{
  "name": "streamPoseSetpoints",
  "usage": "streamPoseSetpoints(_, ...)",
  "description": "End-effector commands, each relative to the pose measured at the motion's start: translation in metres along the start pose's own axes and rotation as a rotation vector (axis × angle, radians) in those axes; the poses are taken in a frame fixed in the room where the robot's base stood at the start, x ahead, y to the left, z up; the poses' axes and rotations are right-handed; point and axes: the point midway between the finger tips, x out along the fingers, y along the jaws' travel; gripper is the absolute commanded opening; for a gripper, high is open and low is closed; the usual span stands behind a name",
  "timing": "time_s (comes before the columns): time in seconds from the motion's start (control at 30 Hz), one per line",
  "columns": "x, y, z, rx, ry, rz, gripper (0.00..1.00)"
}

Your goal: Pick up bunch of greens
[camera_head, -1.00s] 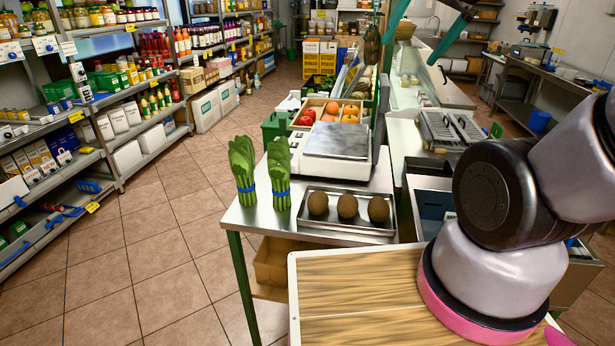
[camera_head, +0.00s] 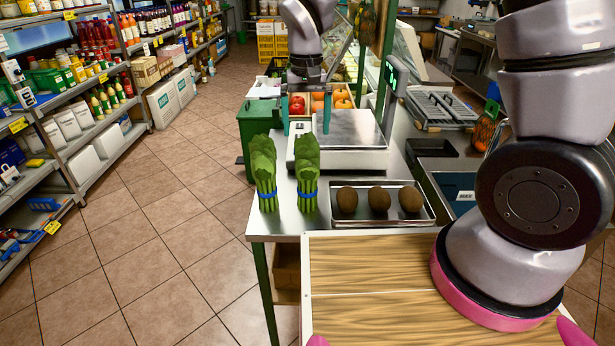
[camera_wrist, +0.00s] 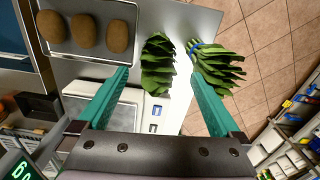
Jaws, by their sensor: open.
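Two upright bunches of greens with blue bands stand on the metal counter. The left bunch (camera_head: 264,175) and the right bunch (camera_head: 308,175) are side by side, slightly apart. My gripper (camera_head: 306,125) is open and empty, pointing down behind and above the bunches, with its teal fingers apart. In the wrist view the right bunch (camera_wrist: 156,66) appears between the fingertips, beyond them, and the left bunch (camera_wrist: 217,66) lies beside the right finger. No contact is visible.
A metal tray (camera_head: 425,216) with three brown kiwis stands right of the bunches. A scale (camera_head: 350,130) stands behind. A wooden board (camera_head: 390,290) is in front. Tomatoes and other produce sit behind the gripper. The tiled floor on the left is clear.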

Motion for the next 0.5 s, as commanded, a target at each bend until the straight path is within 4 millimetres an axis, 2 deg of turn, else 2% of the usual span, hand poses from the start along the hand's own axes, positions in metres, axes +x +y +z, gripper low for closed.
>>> streamPoseSetpoints(0.13, 0.026, 0.001, 0.001, 0.0, -0.004, 0.003, 1.0)
streamPoseSetpoints(0.37, 0.044, 0.002, -0.001, 0.002, -0.001, 0.001, 1.0)
streamPoseSetpoints(0.5, 0.063, 0.003, -0.007, 0.003, -0.004, 0.002, 1.0)
